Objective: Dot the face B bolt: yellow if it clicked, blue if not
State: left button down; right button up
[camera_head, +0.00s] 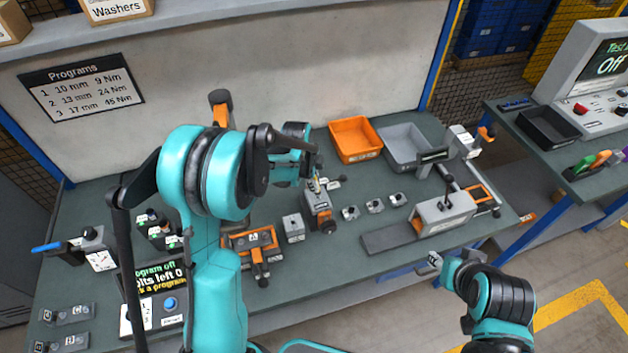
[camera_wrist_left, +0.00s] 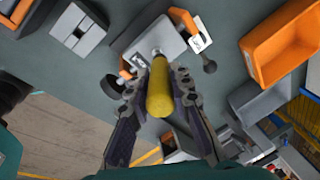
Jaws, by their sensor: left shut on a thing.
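My left gripper (camera_head: 312,182) is shut on a yellow marker pen, which shows clearly between the fingers in the left wrist view (camera_wrist_left: 160,92). The pen's far end points at a grey block fixture (camera_wrist_left: 145,42) with orange parts. That fixture stands mid-bench in the head view (camera_head: 318,204), just under the gripper. I cannot tell whether the tip touches it. The bolt head and any dot are hidden or too small to see, and the face letter is unreadable. My right gripper (camera_head: 430,264) is empty near the bench's front edge; its finger opening is unclear.
A display (camera_head: 155,283) at front left reads "Program off" and "bolts left 0". Small grey blocks (camera_head: 375,206) lie right of the fixture. An orange bin (camera_head: 355,140) and a grey bin (camera_head: 404,146) stand behind. An orange clamp (camera_head: 250,241) sits to the left.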

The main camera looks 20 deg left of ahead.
pick_arm(q)
jog(key=shift+f+b, duration=0.6)
jog(key=shift+b, duration=0.1)
dwell(0.8)
jog(key=shift+r, duration=0.1)
jog(key=shift+r+p, duration=1.9)
jog(key=shift+r, duration=1.1)
jog(key=shift+f, duration=0.15)
